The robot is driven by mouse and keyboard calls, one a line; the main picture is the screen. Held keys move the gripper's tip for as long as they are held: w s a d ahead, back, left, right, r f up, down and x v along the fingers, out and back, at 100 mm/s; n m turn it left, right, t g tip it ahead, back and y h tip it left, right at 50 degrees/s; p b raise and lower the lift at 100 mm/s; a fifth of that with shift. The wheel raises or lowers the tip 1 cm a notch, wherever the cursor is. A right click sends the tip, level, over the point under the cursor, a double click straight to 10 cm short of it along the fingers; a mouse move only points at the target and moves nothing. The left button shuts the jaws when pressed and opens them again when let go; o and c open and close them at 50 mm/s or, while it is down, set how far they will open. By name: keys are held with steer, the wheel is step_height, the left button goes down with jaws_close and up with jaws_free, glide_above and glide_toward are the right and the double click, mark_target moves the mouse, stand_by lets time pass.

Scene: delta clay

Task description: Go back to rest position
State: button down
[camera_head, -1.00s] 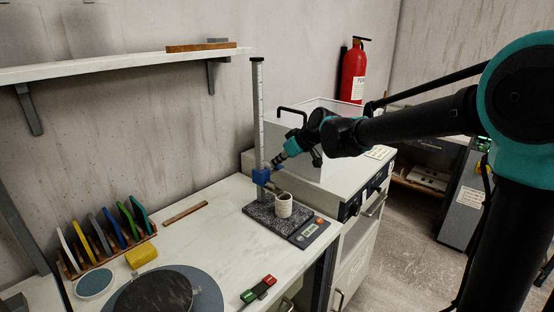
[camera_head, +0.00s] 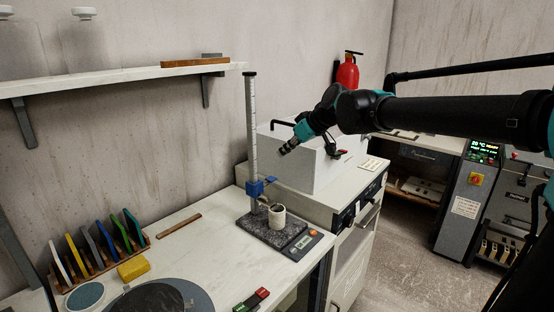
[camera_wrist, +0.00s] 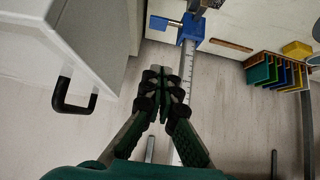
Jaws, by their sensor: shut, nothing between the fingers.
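My gripper (camera_head: 288,147) is shut and empty. In the head view it hangs in the air to the right of the measuring post, in front of the white box. In the wrist view my gripper (camera_wrist: 163,78) shows its dark fingertips together, near the post's scale. The post (camera_head: 252,130) has a blue slider (camera_head: 256,187) and rises from a dark speckled base (camera_head: 268,232). My arm reaches in from the right.
A white box (camera_head: 310,170) with a black handle stands on the cabinet behind my gripper. A shelf (camera_head: 110,78) runs along the wall. A rack with several coloured tools (camera_head: 98,250), a yellow sponge (camera_head: 133,268) and a round wheel (camera_head: 160,297) are on the table. Floor shows at right.

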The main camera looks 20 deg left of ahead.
steer(key=shift+s+d+r, duration=0.2)
steer(key=shift+d+r, duration=0.2)
steer(key=shift+r, duration=0.05)
steer(key=s+d+f+m+t+h, duration=0.1)
steer(key=d+f+m+h, duration=0.15)
steer(key=d+f, duration=0.65)
steer(key=s+d+f+m+h, duration=0.1)
steer(key=d+f+m, duration=0.35)
steer(key=d, duration=0.75)
steer(key=s+d+f+m+h, duration=0.4)
steer(key=s+d+f+m, duration=0.2)
steer(key=s+d+f, duration=0.9)
steer(key=d+f, duration=0.2)
steer(key=d, duration=0.2)
steer(key=shift+s+d+f+h, duration=0.15)
steer(key=shift+s+d+h, duration=0.1)
steer(key=shift+d+h, duration=0.15)
